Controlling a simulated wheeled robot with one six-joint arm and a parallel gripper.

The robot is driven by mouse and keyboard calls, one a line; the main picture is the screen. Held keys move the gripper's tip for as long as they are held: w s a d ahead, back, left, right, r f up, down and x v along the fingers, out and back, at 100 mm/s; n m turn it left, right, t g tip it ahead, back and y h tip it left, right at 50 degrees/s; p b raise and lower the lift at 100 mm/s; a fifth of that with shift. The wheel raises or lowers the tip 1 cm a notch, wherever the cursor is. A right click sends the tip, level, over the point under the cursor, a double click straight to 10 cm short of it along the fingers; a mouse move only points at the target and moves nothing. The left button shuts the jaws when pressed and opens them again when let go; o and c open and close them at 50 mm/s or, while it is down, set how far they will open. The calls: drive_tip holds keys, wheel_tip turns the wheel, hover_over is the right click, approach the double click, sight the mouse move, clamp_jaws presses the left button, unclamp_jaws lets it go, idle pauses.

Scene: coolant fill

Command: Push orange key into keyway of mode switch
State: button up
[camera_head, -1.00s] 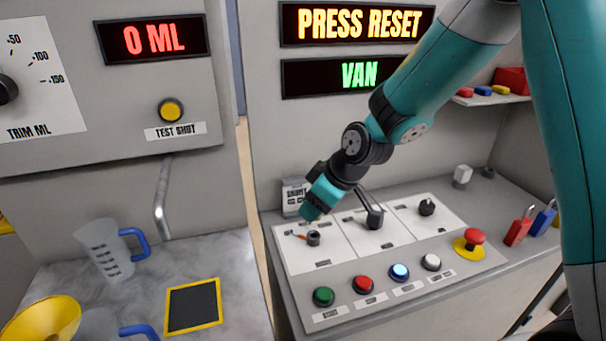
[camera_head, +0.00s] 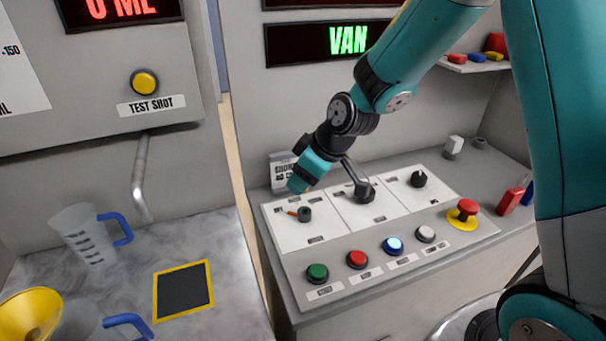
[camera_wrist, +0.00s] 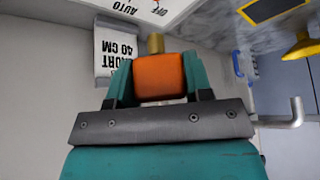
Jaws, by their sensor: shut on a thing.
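My gripper (camera_head: 298,184) is shut on the orange key (camera_wrist: 160,78); in the wrist view the teal fingers hold the block-shaped orange head from both sides. The key's brass end (camera_wrist: 155,43) sticks out ahead, free of any keyway that I can see. In the head view the fingers hide the key. A dark round switch (camera_head: 304,214) with a small orange pointer sits on the leftmost white plate, just below my gripper, with a gap between. It seems to be the mode switch; "AUTO" and "OFF" markings show at the wrist view's top edge. Its keyway is too small to make out.
A white label card (camera_head: 282,172) stands behind the leftmost plate, near my gripper. A dark lever switch (camera_head: 364,190) is close on the right. Green, red, blue and white buttons line the panel's front, with a red emergency button (camera_head: 467,208) at right.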

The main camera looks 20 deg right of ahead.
drive_tip(key=shift+f+b, duration=1.4)
drive_tip(key=shift+f, duration=0.7)
drive_tip(key=shift+f, duration=0.15)
drive_tip(key=shift+f+b, duration=0.3)
drive_tip(key=shift+b, duration=0.25)
drive_tip(key=shift+f+b, duration=0.85)
drive_tip(key=shift+f, duration=0.2)
drive_tip(key=o, duration=1)
drive_tip(key=shift+c, duration=0.2)
drive_tip(key=v, duration=1.7)
drive_tip(key=shift+r, duration=0.15)
drive_tip(key=shift+s, duration=0.1)
